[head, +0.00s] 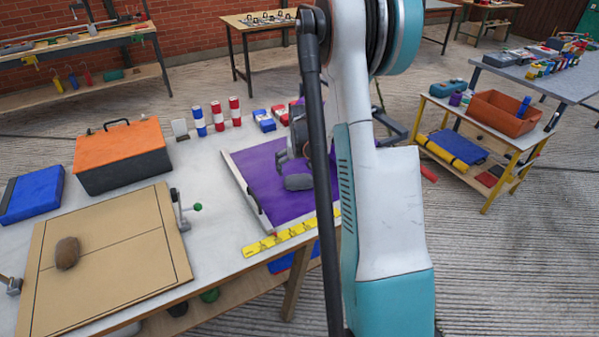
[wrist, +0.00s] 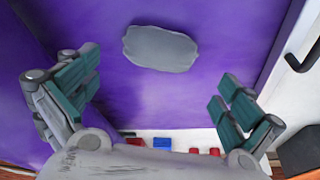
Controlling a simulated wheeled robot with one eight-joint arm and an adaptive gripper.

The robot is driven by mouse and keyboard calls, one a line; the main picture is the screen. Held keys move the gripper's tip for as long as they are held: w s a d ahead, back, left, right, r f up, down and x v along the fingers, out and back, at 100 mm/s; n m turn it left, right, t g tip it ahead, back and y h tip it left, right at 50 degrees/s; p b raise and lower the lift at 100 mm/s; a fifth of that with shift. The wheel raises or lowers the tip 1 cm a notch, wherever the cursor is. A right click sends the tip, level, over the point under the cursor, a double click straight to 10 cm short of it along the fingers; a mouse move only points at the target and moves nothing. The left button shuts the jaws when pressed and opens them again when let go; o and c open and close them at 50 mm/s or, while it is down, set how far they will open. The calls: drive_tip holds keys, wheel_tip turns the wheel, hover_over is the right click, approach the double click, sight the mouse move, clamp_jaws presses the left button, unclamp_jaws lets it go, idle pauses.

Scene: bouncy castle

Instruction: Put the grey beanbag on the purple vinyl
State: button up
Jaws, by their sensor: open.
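The purple vinyl (head: 262,172) is a flat sheet on the white worktable, partly hidden behind my arm. It fills most of the wrist view (wrist: 200,100). The grey beanbag (head: 298,182) is a small flattened oval and appears to lie on the vinyl. In the wrist view the beanbag (wrist: 160,48) has purple all around it. My gripper (head: 293,152) is over the vinyl, just beyond the beanbag.
A white strip with a black handle (head: 252,201) edges the vinyl's left side. A yellow ruler (head: 292,233) lies at the front edge. Red and blue cans (head: 217,116) and small boxes (head: 264,121) stand behind. An orange-lidded toolbox (head: 122,157) and brown board (head: 110,245) are left.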

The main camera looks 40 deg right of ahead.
drive_tip(key=p+v, duration=0.1)
drive_tip(key=v, duration=0.4)
drive_tip(key=shift+r, duration=0.1)
idle(0.4)
drive_tip(key=a+r+n+t+y, duration=0.1)
drive_tip(key=a+r+n, duration=0.1)
drive_tip(key=a+r, duration=0.6)
drive_tip(key=a+r+n+t+p, duration=0.1)
drive_tip(key=a+r+n+t, duration=0.2)
drive_tip(key=a, duration=0.9)
drive_tip(key=a+r+n+y, duration=0.1)
drive_tip(key=a+r+n, duration=0.1)
drive_tip(key=a+r, duration=0.7)
drive_tip(key=s+a+f, duration=0.1)
drive_tip(key=s+a, duration=0.1)
drive_tip(key=s, duration=0.8)
drive_tip(key=s+a, duration=0.3)
drive_tip(key=s, duration=0.6)
drive_tip(key=shift+s+a+f+b, duration=0.3)
drive_tip(key=shift+s+f+b, duration=0.1)
